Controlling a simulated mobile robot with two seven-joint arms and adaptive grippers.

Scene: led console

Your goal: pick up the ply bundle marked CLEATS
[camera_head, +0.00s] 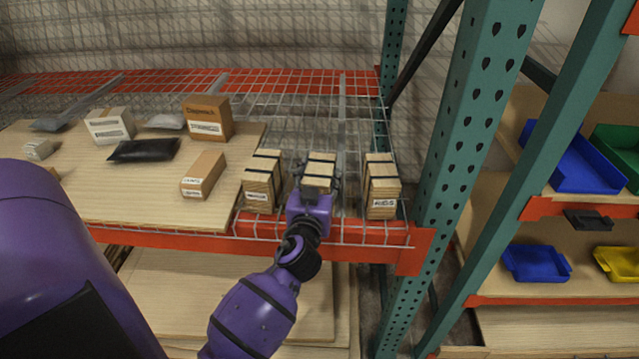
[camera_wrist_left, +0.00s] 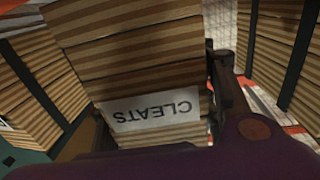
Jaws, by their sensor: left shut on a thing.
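Three strapped ply bundles stand side by side on the wire deck in the head view. The middle one is the CLEATS bundle (camera_head: 321,165), partly hidden behind my left gripper (camera_head: 312,195). In the left wrist view the CLEATS bundle (camera_wrist_left: 145,65) fills the middle, its white label upside down. My left gripper is shut on it, with one finger showing along the right side of the bundle. The other finger is hard to make out. I cannot tell whether the bundle is clear of the deck. My right gripper is not in view.
One ply bundle (camera_head: 262,184) stands close on the left and another (camera_head: 382,188) on the right. Cartons (camera_head: 203,175) and a black pouch (camera_head: 144,150) lie on the board to the left. A green rack post (camera_head: 458,120) rises to the right.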

